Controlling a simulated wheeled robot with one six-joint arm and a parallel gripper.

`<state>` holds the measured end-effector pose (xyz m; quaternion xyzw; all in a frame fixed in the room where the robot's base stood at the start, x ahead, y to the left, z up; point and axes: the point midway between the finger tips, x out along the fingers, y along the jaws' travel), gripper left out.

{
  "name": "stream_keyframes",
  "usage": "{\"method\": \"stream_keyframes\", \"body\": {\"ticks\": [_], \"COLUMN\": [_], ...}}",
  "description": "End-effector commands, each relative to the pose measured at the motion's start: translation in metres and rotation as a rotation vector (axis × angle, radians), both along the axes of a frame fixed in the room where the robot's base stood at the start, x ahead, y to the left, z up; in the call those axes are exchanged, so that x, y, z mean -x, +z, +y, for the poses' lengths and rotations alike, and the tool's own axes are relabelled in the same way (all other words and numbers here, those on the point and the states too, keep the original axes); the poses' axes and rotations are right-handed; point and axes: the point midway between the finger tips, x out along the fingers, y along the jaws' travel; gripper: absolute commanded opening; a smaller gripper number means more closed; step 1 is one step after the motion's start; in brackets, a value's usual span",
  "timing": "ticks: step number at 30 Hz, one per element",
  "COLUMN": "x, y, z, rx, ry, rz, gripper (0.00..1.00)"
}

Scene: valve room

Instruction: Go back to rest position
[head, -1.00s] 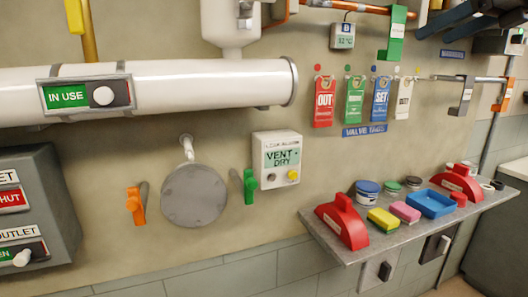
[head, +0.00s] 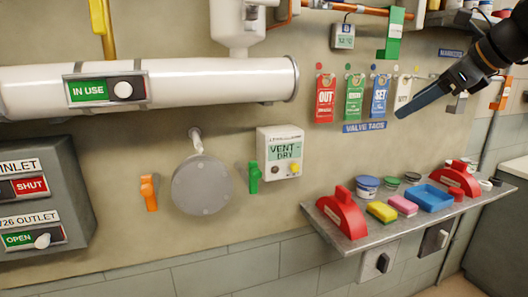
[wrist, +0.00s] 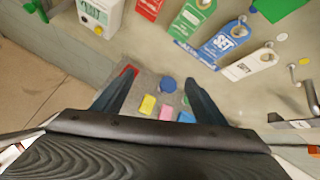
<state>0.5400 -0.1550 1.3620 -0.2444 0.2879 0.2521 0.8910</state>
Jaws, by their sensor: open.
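My gripper (wrist: 158,95) is open and empty in the wrist view, its two dark fingers apart. The shelf with red covers and sponges shows between and beyond the fingers. In the head view my gripper (head: 402,112) comes in from the upper right. It is seen from the side, in front of the wall by the white tag (head: 403,88), and partly hides that tag. Whether it touches anything there cannot be told; in the wrist view nothing lies between the fingers.
A grey shelf (head: 370,239) juts from the wall, bearing red covers (head: 342,215), sponges (head: 382,211) and a blue tray (head: 429,198). Hanging tags (head: 325,98) are on the wall. A white pipe (head: 210,82), a round grey plate (head: 203,186) and a vent box (head: 280,152) are at left.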

Motion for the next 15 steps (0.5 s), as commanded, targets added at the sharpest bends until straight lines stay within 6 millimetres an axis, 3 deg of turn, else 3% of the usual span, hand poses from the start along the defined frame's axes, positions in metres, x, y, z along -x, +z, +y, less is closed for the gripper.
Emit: {"method": "stream_keyframes", "body": {"ticks": [5,8,12,15], "x": [0.013,0.032,0.071,0.104], "y": [-0.099,-0.161,-0.244,-0.295], "z": [0.040,0.066,0.102,0.124], "rx": [0.274,0.474,0.756,0.944], "ry": [0.282,0.530,0.967,1.329], "rz": [0.088,0.128,0.144,0.116], "gripper": [0.65,0.65,0.65,0.65]}}
